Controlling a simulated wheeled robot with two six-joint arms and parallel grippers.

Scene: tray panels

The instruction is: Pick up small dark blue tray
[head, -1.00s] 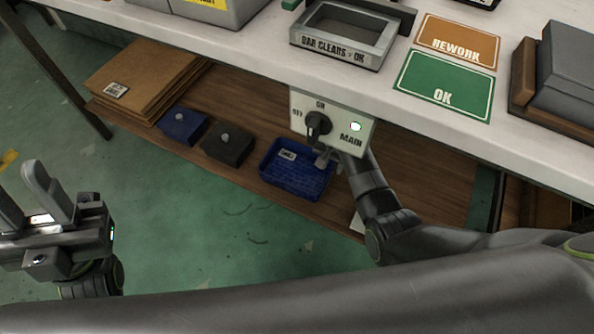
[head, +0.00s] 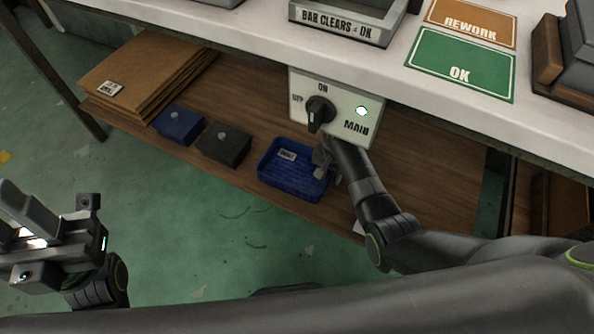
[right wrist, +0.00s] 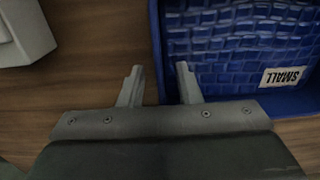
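The small dark blue tray (head: 283,180) lies on the wooden lower shelf, with a white label inside it. In the right wrist view, the tray (right wrist: 230,55) fills the upper right and its label reads "SMALL". My right gripper (head: 325,165) is at the tray's right side in the head view. In the right wrist view, my right gripper (right wrist: 159,85) is open, one finger on each side of the tray's near wall line. I cannot tell whether the fingers touch it. My left gripper (head: 25,215) is open and empty, over the floor at far left.
A switch box marked MAIN (head: 335,110) hangs just above my right gripper. A black box (head: 223,145) and a blue box (head: 179,125) stand left of the tray. Flat cardboard (head: 145,75) lies farther left. The tabletop (head: 400,70) overhangs the shelf.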

